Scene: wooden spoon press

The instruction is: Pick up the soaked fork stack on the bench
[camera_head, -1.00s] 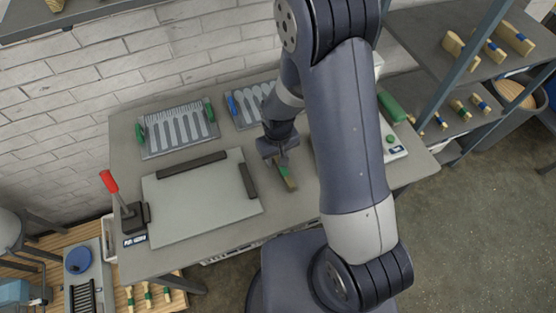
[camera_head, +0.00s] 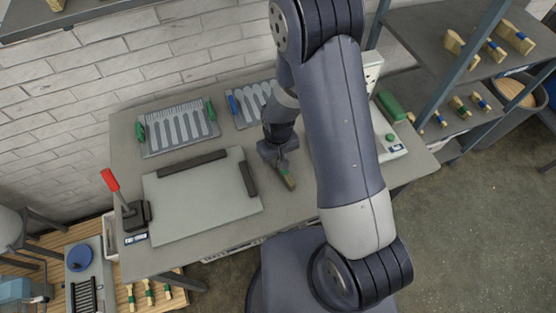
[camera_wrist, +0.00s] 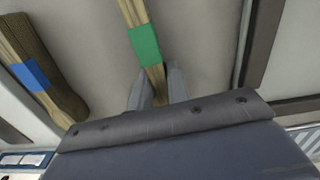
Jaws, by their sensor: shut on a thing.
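The fork stack (camera_head: 287,179) is a narrow wooden bundle with a green band, on the grey bench right of the flat plate. In the wrist view the same stack (camera_wrist: 144,42) runs up from between my fingertips, its green band just beyond them. My gripper (camera_wrist: 161,86) is shut on its near end; in the head view my gripper (camera_head: 281,160) covers that end. Whether the stack still touches the bench I cannot tell. A second wooden stack with a blue band (camera_wrist: 31,75) lies to the left in the wrist view; my arm hides that area in the head view.
The pale plate (camera_head: 202,200) with dark bars and a red-handled lever (camera_head: 111,182) stands left on the bench (camera_head: 128,262). A slotted rack (camera_head: 180,128) is at the back. A white device (camera_head: 391,147) is right of my arm. Shelves with more stacks stand farther right.

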